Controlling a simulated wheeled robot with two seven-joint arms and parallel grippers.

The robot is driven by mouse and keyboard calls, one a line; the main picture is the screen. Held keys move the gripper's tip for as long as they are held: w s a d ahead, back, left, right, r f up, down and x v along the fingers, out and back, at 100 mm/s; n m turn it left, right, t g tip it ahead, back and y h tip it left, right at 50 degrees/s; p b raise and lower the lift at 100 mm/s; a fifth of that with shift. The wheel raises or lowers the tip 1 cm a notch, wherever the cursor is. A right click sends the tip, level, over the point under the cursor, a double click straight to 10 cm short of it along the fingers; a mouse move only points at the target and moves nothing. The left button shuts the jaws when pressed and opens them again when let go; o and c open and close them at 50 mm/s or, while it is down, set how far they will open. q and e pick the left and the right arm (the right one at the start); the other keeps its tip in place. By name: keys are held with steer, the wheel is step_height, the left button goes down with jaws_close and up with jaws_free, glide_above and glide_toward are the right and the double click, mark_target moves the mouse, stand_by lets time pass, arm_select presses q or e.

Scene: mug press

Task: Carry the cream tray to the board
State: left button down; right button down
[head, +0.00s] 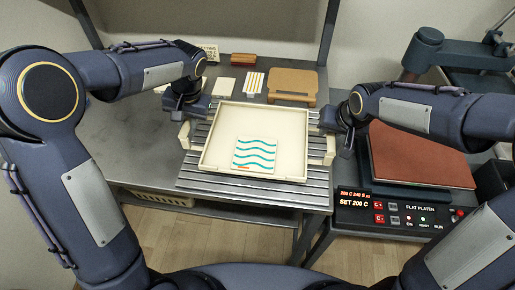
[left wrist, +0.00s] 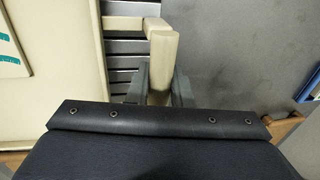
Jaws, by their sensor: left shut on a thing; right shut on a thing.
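The cream tray (head: 215,155) is in the middle of the head view, over a ribbed grey metal surface. A white tile with teal waves (head: 254,155) lies in it. My left gripper (head: 184,120) is shut on the tray's left handle; in the left wrist view the handle (left wrist: 162,62) stands between the fingers. My right gripper (head: 333,130) is shut on the right handle, its fingertips partly hidden. A tan-brown board (head: 292,83) lies behind the tray. I cannot tell whether the tray touches the ribbed surface.
A flat press (head: 420,155) with a reddish-brown top and a lit control panel (head: 400,212) stands at the right. A striped card (head: 254,82), a plain cream card (head: 224,86) and a brown block (head: 243,59) lie at the back. The grey table (head: 125,150) is bare at the left.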

arm_select(q)
steer(key=shift+f, duration=0.1)
